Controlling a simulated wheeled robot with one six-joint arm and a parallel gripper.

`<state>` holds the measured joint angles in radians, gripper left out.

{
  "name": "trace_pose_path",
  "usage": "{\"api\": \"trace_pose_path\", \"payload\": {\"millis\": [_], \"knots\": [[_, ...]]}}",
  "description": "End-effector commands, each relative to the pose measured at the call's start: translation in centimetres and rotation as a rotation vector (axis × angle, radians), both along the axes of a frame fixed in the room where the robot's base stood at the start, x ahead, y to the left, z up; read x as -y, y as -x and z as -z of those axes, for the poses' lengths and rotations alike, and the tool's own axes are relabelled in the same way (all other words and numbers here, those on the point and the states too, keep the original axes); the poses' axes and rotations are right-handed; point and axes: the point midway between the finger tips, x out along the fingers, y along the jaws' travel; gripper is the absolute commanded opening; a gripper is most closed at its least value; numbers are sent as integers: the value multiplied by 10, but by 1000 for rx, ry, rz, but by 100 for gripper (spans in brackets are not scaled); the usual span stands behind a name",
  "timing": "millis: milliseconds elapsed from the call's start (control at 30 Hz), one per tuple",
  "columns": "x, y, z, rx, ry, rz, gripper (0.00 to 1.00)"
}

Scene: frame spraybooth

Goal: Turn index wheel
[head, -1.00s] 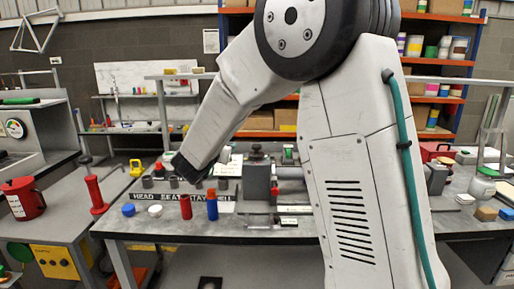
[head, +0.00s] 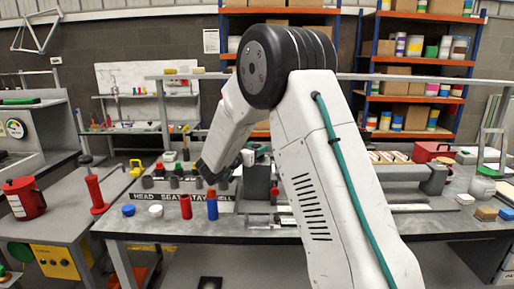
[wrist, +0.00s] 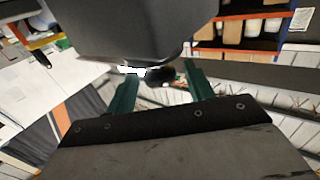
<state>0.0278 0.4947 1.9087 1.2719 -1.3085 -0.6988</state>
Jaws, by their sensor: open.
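I cannot clearly pick out the index wheel in either view. In the head view a grey block fixture (head: 257,186) stands on the bench, partly behind my arm. In the wrist view my gripper (wrist: 162,82) has its two green fingers spread apart, with nothing gripped between them. A small dark rounded part (wrist: 160,76) shows between and beyond the fingers, under a large dark body (wrist: 135,28); I cannot tell what it is. In the head view my forearm hides much of the area around the gripper.
The workbench (head: 170,226) carries red (head: 186,207) and blue (head: 212,208) bottles beside a lettered strip (head: 165,197). A red jug (head: 24,198) stands on the left table. Shelves (head: 415,63) stand behind.

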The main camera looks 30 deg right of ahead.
Motion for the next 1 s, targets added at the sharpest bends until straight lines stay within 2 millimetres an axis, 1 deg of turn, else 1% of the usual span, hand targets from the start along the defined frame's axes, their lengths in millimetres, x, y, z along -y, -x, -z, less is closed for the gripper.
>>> {"api": "trace_pose_path", "payload": {"millis": [33,133,433,467,500,567,600,833,1000], "knots": [[6,-2,1,0,0,2,53],[11,-4,0,0,1,0,53],[13,-5,0,0,1,-1,53],[13,-5,0,0,1,-1,50],[13,-5,0,0,1,-1,39],[13,-5,0,0,1,-1,22],[13,-5,0,0,1,-1,11],[13,-5,0,0,0,-7,11],[13,-4,0,0,0,-49,11]]}}
